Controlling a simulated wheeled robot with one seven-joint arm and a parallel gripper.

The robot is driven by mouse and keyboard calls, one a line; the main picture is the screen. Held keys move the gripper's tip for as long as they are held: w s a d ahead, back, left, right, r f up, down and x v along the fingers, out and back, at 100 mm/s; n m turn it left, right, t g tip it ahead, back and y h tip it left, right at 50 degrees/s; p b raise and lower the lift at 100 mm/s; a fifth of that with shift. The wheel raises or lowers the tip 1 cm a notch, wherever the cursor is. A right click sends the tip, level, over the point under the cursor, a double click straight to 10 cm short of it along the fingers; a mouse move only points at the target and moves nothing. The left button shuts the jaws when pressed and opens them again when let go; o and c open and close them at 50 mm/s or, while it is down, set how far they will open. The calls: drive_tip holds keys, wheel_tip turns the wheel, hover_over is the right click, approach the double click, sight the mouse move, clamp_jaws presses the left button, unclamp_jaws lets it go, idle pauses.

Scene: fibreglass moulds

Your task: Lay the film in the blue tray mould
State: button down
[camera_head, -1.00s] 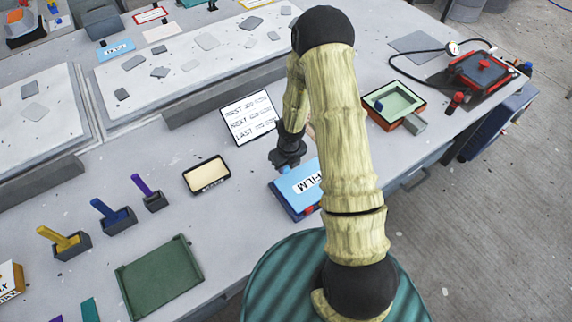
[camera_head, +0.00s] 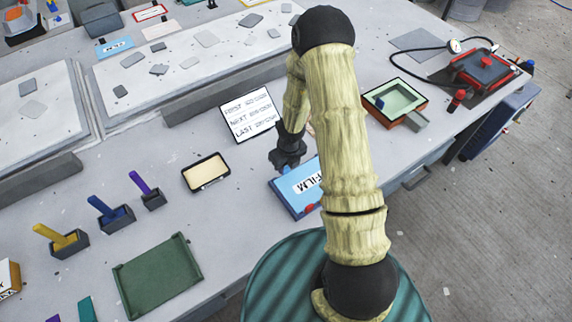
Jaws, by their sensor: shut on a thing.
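My gripper (camera_head: 284,168) is at the far left corner of this box, pointing down. Its fingers are shut at a light blue edge there, which looks like the film (camera_head: 276,181). The fingertips are small and partly hidden, so the exact grip is unclear.
A black-rimmed cream tray (camera_head: 206,172) lies left of the box, and a white text board (camera_head: 249,116) stands behind. An orange-red mould with a pale green inside (camera_head: 424,107) is to the right. A green tray (camera_head: 121,278) and several brush holders (camera_head: 150,202) are at left.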

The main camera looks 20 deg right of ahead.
drive_tip(key=c, duration=1.1)
unclamp_jaws()
drive_tip(key=r+p, duration=0.2)
drive_tip(key=r, duration=0.3)
drive_tip(key=s+r+p, duration=0.1)
drive_tip(key=r+p, duration=0.1)
drive_tip(key=r, duration=0.4)
drive_tip(key=r+p, duration=0.2)
drive_tip(key=r, duration=0.4)
drive_tip(key=shift+s+d+r+p, duration=0.15)
drive_tip(key=shift+s+d+p, duration=0.15)
drive_tip(key=shift+s+d, duration=0.1)
